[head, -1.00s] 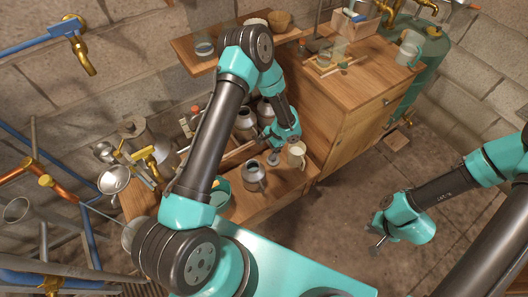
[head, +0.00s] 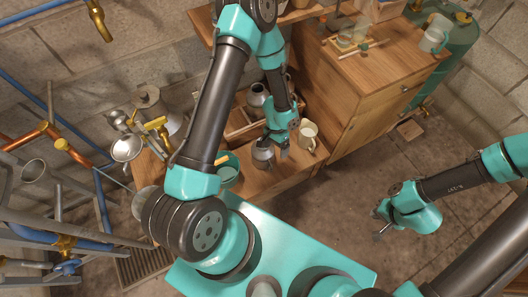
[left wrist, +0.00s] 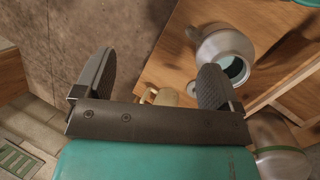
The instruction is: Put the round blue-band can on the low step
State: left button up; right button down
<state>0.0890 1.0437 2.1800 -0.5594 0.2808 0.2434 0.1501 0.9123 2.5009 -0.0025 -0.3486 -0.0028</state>
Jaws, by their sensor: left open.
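A round grey metal can (head: 263,154) stands on the low wooden surface (head: 262,182). Its open mouth shows pale blue inside in the left wrist view (left wrist: 222,46); no blue band can be made out on its side. My left gripper (head: 277,143) is open just above and beside this can. My right gripper (head: 380,222) hangs empty over the floor, fingers apart. I cannot tell which ledge is the low step.
A cream mug (head: 308,135) stands right of the can, near the cabinet (head: 365,95). Another metal can (head: 257,96) stands behind. A teal bowl (head: 227,172) is to the left. Pipes and brass valves crowd the left side.

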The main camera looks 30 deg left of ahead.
pick_arm(q)
jog(key=s+a+r+n+t+h, duration=0.1)
jog(key=s+r+n+t, duration=0.3)
jog(key=s, duration=0.3)
jog(key=shift+s+a+r+n+t, duration=0.2)
jog(key=shift+a+r+n+t, duration=0.15)
jog(key=shift+n, duration=0.25)
